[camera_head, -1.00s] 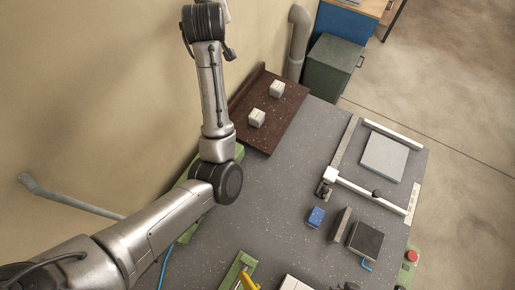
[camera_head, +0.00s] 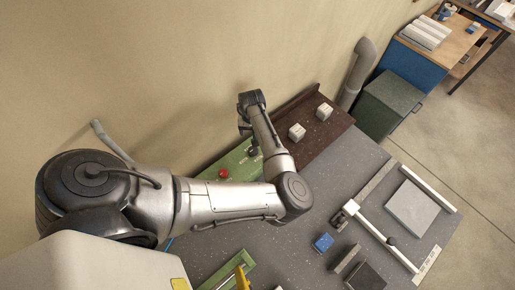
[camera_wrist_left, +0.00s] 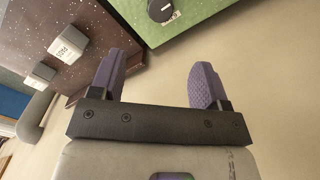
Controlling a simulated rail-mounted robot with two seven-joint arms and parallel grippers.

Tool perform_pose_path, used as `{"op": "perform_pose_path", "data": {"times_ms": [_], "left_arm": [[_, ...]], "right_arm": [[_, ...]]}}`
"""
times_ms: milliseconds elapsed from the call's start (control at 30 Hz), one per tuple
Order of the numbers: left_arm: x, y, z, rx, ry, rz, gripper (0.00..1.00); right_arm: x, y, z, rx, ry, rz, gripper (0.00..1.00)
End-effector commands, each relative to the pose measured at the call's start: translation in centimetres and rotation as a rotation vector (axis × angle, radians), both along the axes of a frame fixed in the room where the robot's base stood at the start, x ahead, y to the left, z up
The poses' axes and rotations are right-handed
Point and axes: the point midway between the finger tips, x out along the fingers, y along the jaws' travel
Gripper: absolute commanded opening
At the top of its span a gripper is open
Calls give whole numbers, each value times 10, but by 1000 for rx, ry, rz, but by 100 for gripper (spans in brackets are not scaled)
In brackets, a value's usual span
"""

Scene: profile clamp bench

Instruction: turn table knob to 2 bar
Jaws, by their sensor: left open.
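The knob (camera_wrist_left: 160,10) is dark and round with a pale mark and a small label beside it. It sits on a green panel (camera_wrist_left: 205,12) at the top edge of the left wrist view, partly cut off. The green panel (camera_head: 238,162) also shows in the head view, along the wall behind my left arm, with a dark round knob (camera_head: 253,152) on it. My left gripper (camera_wrist_left: 158,72) is open and empty, with purple pads. It is apart from the knob. The scale reading is too small to tell. My right gripper is out of view.
A red button (camera_head: 223,174) is on the green panel. A brown speckled board (camera_head: 318,140) beside it bears two pale blocks (camera_head: 297,132). A blue block (camera_head: 323,242) and a white-railed frame (camera_head: 430,190) are on the grey table. A green bin (camera_head: 388,105) stands behind.

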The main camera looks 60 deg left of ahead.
Motion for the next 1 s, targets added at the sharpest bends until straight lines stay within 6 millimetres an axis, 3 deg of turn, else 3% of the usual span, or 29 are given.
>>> {"op": "perform_pose_path", "data": {"times_ms": [167, 700, 1000], "left_arm": [[-2, -1, -18, -10, 5, 2, 69], [-2, -1, -111, -8, 3, 3, 69], [-2, -1, -135, -7, 2, 4, 69]], "right_arm": [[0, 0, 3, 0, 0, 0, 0], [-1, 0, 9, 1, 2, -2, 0], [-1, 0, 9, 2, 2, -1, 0]]}}
